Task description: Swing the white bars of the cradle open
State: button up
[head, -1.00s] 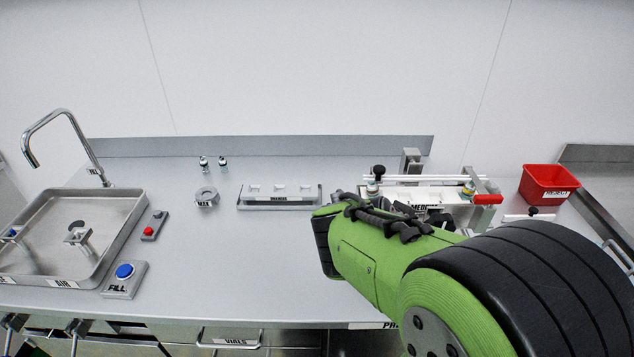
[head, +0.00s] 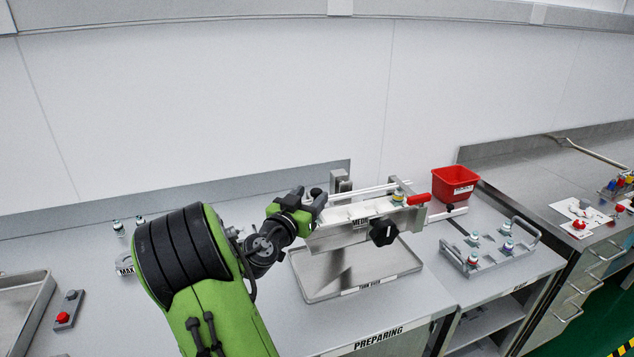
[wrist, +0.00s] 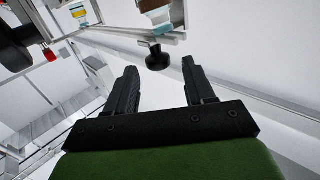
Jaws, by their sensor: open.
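The cradle (head: 345,230), a pale tilted trough with a partly hidden label, stands over a metal tray. Its thin white bars (head: 362,190) run along the top, between a grey bracket on the left and a frame on the right with a red handle (head: 418,199). A small black knob (head: 316,191) sits at the left end of the bars. My gripper (head: 308,200) is at that end, close to this knob. In the wrist view, my gripper (wrist: 160,72) is open and empty, with the knob (wrist: 158,59) just beyond and between the fingertips. Contact is unclear.
A large black knob (head: 383,232) sticks out of the cradle's front. The metal tray (head: 400,263) lies below. A red bin (head: 455,183) and a handled rack of vials (head: 490,250) stand to the right. The wall rises close behind.

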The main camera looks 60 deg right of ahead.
jog(key=d+p, duration=0.1)
jog(key=d, duration=0.4)
jog(key=shift+d, duration=0.3)
jog(key=shift+c, duration=0.2)
grip_shut()
